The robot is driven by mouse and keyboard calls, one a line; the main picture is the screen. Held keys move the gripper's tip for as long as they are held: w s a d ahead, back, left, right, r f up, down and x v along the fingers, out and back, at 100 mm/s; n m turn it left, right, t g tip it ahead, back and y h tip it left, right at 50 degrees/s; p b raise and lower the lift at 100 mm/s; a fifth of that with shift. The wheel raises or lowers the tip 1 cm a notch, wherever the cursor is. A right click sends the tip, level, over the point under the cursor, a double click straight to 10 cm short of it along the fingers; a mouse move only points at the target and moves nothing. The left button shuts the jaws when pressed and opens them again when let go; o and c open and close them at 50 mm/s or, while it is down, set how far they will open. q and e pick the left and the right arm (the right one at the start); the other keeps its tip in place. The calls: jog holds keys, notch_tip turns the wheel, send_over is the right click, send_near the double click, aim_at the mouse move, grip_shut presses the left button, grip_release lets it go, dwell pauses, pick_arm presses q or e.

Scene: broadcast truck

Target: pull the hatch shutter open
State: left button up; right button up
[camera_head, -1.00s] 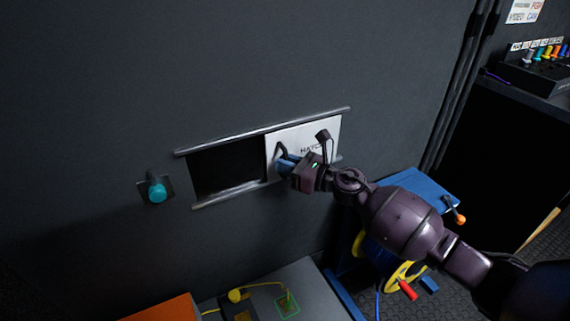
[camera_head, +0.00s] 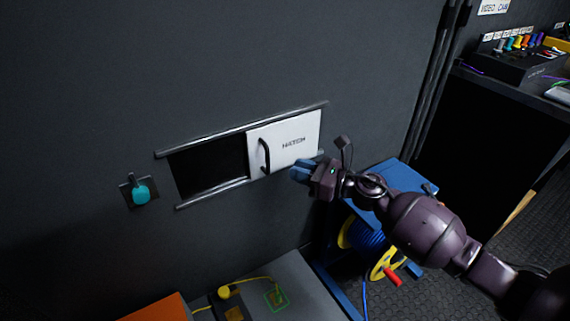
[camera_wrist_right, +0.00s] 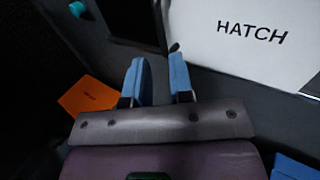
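The white hatch shutter (camera_head: 290,146), marked HATCH, sits at the right end of its two metal rails (camera_head: 240,130) on the dark wall. The dark opening (camera_head: 208,165) to its left is uncovered. A black handle (camera_head: 264,156) stands on the shutter's left edge. My right gripper (camera_head: 298,171) is off the handle, in front of the shutter's lower right corner. In the wrist view its two blue fingers (camera_wrist_right: 159,75) are apart with nothing between them, and the shutter (camera_wrist_right: 245,38) lies beyond them. My left gripper is not in view.
A teal knob (camera_head: 140,193) is on the wall left of the opening. Below are a grey surface with a yellow cable (camera_head: 250,282) and an orange panel (camera_head: 160,308). A blue stand (camera_head: 395,178) with a cable reel (camera_head: 365,238) is near my right arm.

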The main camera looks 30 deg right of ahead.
jog(key=shift+v, duration=0.95)
